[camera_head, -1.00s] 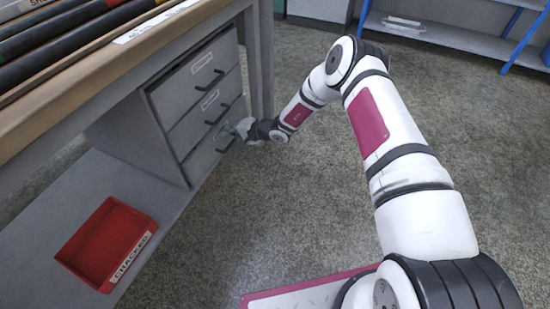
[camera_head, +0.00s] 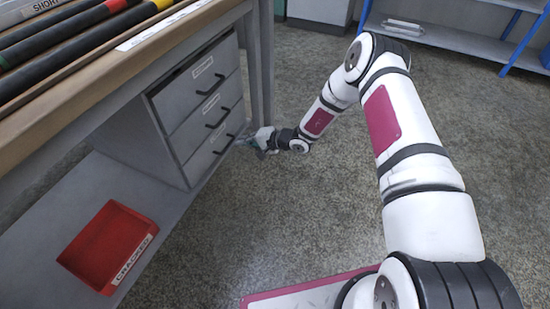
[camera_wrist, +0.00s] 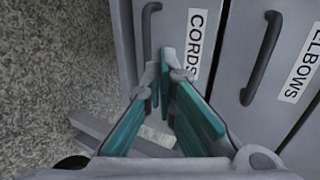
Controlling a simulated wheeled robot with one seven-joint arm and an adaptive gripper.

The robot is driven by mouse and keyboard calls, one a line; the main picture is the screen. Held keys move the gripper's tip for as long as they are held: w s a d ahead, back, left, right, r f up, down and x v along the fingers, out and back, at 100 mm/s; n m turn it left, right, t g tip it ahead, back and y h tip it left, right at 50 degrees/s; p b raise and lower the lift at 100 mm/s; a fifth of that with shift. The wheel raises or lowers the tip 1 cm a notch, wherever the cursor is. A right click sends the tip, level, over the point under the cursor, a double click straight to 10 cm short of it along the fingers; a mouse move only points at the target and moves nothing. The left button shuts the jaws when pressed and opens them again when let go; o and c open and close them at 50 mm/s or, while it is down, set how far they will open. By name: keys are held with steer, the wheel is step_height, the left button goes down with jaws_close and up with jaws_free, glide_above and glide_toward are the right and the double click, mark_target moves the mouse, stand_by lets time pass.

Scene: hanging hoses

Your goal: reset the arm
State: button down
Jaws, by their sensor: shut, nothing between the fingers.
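My gripper (camera_head: 246,141) is at the end of my outstretched arm, low beside the lowest drawer (camera_head: 213,152) of the grey drawer unit. In the wrist view my gripper (camera_wrist: 168,68) has two teal-padded fingers whose tips come together, with nothing held. The fingertips lie in front of the drawer front labelled CORDS (camera_wrist: 193,50), near its dark handle (camera_wrist: 148,30). I cannot tell whether they touch it. A second drawer front, labelled ELBOWS (camera_wrist: 302,65), lies to the right with its handle (camera_wrist: 262,58).
The workbench (camera_head: 120,72) on the left carries dark hoses with coloured bands (camera_head: 75,45). A red CRACKED bin (camera_head: 108,240) sits on its lower shelf (camera_head: 50,215). Blue-legged shelving (camera_head: 450,38) stands at the back right. The floor (camera_head: 230,220) between bench and arm is clear.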

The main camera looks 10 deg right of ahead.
steer(key=shift+s+d, duration=0.6)
steer(key=shift+d, duration=0.2)
